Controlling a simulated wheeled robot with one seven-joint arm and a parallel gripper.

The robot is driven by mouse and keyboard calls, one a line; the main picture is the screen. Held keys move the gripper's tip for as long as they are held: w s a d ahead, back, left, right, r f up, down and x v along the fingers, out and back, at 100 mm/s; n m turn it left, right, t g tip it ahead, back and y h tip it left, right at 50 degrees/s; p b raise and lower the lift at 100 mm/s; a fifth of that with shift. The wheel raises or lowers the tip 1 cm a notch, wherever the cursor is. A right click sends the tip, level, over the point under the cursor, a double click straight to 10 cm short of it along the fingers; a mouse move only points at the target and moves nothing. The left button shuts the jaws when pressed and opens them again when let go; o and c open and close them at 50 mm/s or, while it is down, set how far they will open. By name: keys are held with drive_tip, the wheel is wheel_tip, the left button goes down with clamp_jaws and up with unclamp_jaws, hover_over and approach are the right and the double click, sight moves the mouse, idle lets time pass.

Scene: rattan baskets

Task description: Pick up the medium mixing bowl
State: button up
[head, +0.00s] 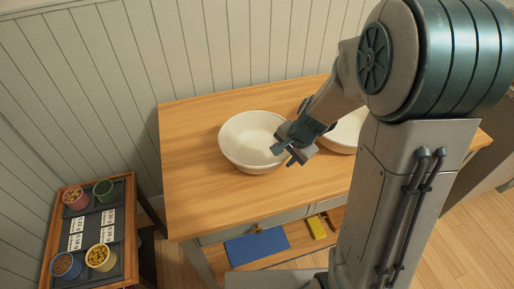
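A white round bowl (233,148) stands upright on the wooden table. A second white bowl (345,137) stands to its right, partly hidden behind my arm. Which of the two is the medium mixing bowl I cannot tell for sure. My gripper (284,155) is over the right rim of the left bowl, pointing down and to the left. Its fingers look apart with nothing between them. Whether a finger touches the rim cannot be told from this view.
The table (195,190) is clear at the left and back. A shelf below it holds a blue item (257,247) and a yellow item (317,227). A wooden-framed tray (128,235) with several small filled cups stands at the lower left. A panelled wall (130,50) is behind.

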sight(281, 163)
drive_tip(key=x, duration=0.4)
drive_tip(key=shift+s+f, duration=0.1)
drive_tip(key=shift+a, duration=0.1)
clamp_jaws()
idle(1.2)
